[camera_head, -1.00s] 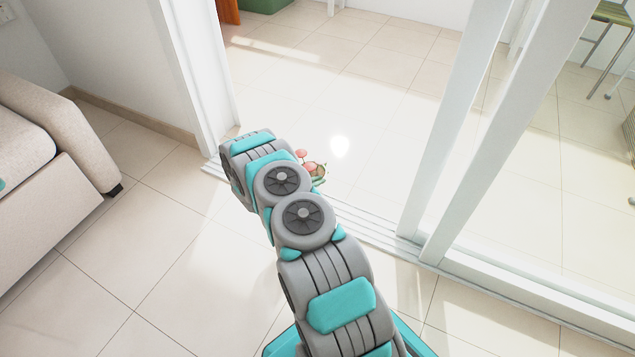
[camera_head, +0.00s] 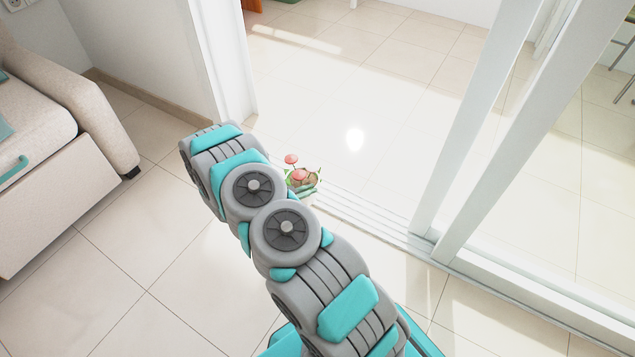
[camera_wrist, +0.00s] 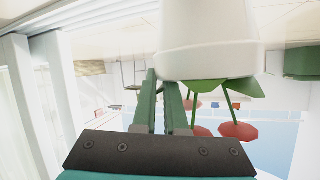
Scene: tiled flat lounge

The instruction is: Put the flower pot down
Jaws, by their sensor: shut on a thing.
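The flower pot (camera_head: 306,197) is white with green leaves and pink-red flowers. In the head view it shows just right of my arm's far part, flowers upward, in front of the door track. In the wrist view the pot (camera_wrist: 210,45) fills the top middle, its leaves and red flowers pointing down in that picture. My gripper (camera_wrist: 166,82) has its two green fingers close together at the pot's rim, shut on it. The contact itself is partly hidden. In the head view my arm hides the gripper. The gap between pot and floor cannot be told.
A white sliding door frame (camera_head: 480,130) stands at right, with its floor track (camera_head: 370,222) crossing beyond the pot. A beige sofa (camera_head: 75,165) stands at left. A white wall end (camera_head: 222,60) is behind my arm. Tiled floor (camera_head: 140,260) between sofa and arm is clear.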

